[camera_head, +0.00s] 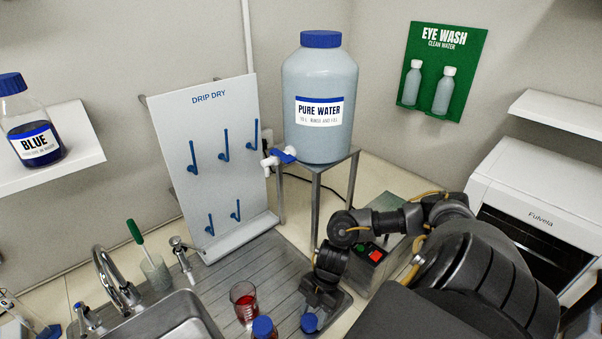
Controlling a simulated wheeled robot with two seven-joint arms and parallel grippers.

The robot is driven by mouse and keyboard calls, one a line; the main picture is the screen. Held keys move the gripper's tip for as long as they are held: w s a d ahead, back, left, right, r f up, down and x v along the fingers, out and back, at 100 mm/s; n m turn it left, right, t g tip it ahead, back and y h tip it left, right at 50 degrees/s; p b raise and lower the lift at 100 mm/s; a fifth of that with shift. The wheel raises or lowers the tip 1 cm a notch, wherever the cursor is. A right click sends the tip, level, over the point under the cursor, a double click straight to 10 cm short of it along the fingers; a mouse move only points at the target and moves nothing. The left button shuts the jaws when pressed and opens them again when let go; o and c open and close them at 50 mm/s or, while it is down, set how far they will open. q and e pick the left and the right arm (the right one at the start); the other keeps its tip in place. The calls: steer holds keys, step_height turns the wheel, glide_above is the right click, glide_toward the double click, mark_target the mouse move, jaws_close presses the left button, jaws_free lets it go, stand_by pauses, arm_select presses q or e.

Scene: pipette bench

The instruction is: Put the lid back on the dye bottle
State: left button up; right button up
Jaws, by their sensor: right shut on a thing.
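A bottle with a blue top (263,328) stands at the bottom edge of the head view, with a little red showing below the top. Most of its body is cut off by the frame. I cannot tell whether the blue is a cap or a neck ring. My right gripper (313,312) is to the right of this bottle, pointing down over the drainboard. It is shut on a blue lid (309,322), apart from the bottle. My left gripper is not in view.
A glass beaker with red liquid (243,301) stands close behind the bottle on the ribbed drainboard (262,258). The sink and tap (115,280) are left. The drip rack (207,150) and water tank (320,80) stand behind. A capped BLUE bottle (33,128) sits on the left shelf.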

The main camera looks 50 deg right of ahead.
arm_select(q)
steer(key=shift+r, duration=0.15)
arm_select(e)
steer(key=s+d, duration=0.2)
steer(key=s, duration=2.1)
steer(key=shift+s+d, duration=0.3)
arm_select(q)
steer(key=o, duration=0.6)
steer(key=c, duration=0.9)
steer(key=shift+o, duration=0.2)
